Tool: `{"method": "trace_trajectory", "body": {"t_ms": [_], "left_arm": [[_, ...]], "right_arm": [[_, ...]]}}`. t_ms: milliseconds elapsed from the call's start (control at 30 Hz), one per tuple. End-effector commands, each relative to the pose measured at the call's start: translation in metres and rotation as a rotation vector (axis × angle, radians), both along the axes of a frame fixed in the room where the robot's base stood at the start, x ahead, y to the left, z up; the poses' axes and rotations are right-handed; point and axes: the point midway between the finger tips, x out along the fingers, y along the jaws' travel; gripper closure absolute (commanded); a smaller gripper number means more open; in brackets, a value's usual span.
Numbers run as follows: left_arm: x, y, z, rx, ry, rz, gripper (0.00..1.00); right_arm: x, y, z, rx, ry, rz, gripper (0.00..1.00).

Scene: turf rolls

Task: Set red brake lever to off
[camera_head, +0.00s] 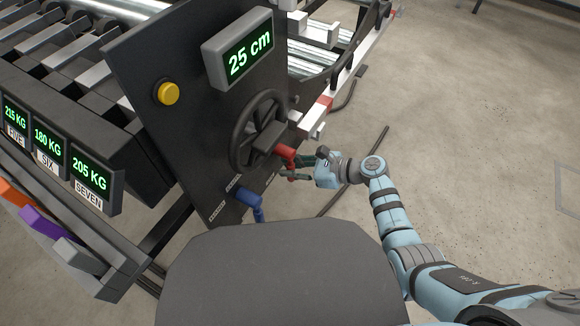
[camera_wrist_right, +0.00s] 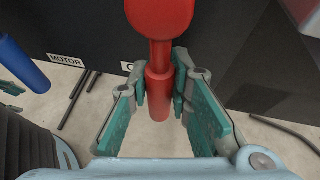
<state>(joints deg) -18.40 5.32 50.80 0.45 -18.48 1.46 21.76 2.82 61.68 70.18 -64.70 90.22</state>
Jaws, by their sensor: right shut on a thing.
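The red brake lever (camera_head: 286,151) is on the lower right of the black panel (camera_head: 150,60), just below the handwheel. In the right wrist view the red lever (camera_wrist_right: 158,85) has a round head at the top and a narrower grip pointing down. My right gripper (camera_head: 291,166) reaches in from the right at the lever. In the wrist view its green-padded fingers (camera_wrist_right: 160,98) are on both sides of the lever's grip, shut on it. The label beside the lever is mostly hidden behind it. My left gripper is not in view.
A blue lever (camera_head: 251,202) is left of the red one, near a "MOTOR" label (camera_wrist_right: 66,59). A black handwheel (camera_head: 258,130), a yellow button (camera_head: 167,93) and a "25 cm" display (camera_head: 240,48) are on the panel. Open floor (camera_head: 480,150) lies to the right.

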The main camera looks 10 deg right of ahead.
Motion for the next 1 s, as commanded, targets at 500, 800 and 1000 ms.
{"method": "trace_trajectory", "body": {"t_ms": [500,800,1000], "left_arm": [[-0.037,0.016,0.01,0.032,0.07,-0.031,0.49],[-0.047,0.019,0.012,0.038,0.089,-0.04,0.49],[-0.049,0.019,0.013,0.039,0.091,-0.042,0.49]], "right_arm": [[0.018,-0.014,0.006,-0.21,-0.283,0.0,1.0],[0.025,-0.019,0.01,-0.304,-0.414,-0.001,1.0],[0.027,-0.021,0.011,-0.329,-0.449,-0.001,1.0]]}}
